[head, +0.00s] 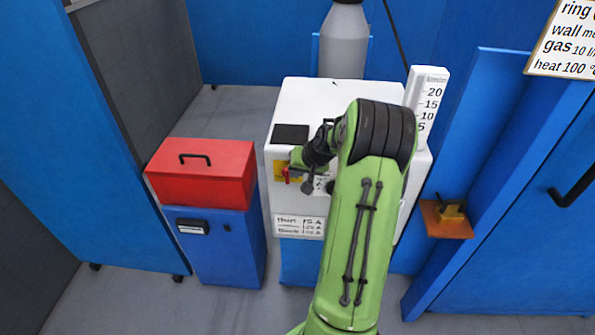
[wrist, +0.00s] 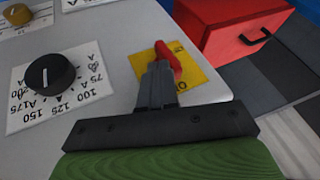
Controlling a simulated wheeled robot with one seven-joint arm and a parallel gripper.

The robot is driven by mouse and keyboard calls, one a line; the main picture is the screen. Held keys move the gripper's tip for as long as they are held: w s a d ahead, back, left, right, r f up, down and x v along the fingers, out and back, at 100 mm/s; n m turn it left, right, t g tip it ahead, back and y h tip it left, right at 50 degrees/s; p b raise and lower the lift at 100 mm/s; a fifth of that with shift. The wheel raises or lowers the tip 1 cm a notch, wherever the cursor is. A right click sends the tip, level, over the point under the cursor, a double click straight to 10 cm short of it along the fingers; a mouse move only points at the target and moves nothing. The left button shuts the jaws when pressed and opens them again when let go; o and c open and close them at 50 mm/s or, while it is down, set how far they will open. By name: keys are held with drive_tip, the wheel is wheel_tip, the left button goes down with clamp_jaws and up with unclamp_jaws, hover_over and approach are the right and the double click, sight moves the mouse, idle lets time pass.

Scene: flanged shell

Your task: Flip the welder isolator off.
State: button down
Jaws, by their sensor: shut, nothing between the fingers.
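The welder is a white box (head: 300,110) with the isolator on its front. The isolator is a red handle (head: 286,175) on a yellow plate (head: 279,169). In the wrist view the red handle (wrist: 171,60) lies slanted across the yellow plate (wrist: 198,70), with part of an "O" mark visible near the fingers. My gripper (wrist: 157,72) is shut and empty, its fingertips over the plate right beside the handle. I cannot tell whether they touch it. The fingers hide part of the plate and perhaps the handle's end. In the head view my gripper (head: 297,160) is partly hidden at the welder front.
A black dial (wrist: 50,74) with an amp scale sits beside the isolator, and a yellowish knob (wrist: 17,14) beyond. A red toolbox (head: 205,172) on a blue cabinet (head: 225,240) stands close on the left. A grey cylinder (head: 343,45) stands behind; a white gauge (head: 428,90) is at right.

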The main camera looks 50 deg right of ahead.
sight(286, 171)
drive_tip(key=shift+w+a+r+g+h, duration=0.3)
drive_tip(key=shift+g+h, duration=0.2)
drive_tip(key=shift+g, duration=0.2)
drive_tip(key=g+h+p, duration=0.1)
drive_tip(key=w+a+n+g+h+p, duration=0.1)
drive_tip(key=g, duration=0.1)
drive_tip(key=w+g+h+p, duration=0.1)
drive_tip(key=g+p, duration=0.1)
drive_tip(key=shift+w+a+r+n+h, duration=0.15)
drive_tip(key=shift+a+r+n+h, duration=0.15)
drive_tip(key=shift+a+n+h, duration=0.1)
drive_tip(key=g+h+p, duration=0.1)
drive_tip(key=w+g+h+p, duration=0.1)
drive_tip(key=shift+a+f+n+g+p, duration=0.2)
drive_tip(key=shift+a+n+g+p, duration=0.1)
drive_tip(key=shift+a+p, duration=0.1)
drive_tip(key=shift+w+a+f+n+g+h+p, duration=0.15)
drive_tip(key=shift+w+f+g+h, duration=0.1)
drive_tip(key=shift+g+h, duration=0.25)
drive_tip(key=shift+w+a+f+n+g+h+p, duration=0.1)
drive_tip(key=shift+w+f+n+g+h+p, duration=0.1)
drive_tip(key=shift+g+h, duration=0.25)
drive_tip(key=shift+s+r, duration=0.1)
drive_tip(key=shift+r, duration=0.05)
drive_tip(key=shift+r+p, duration=0.45)
drive_tip(key=shift+r, duration=0.25)
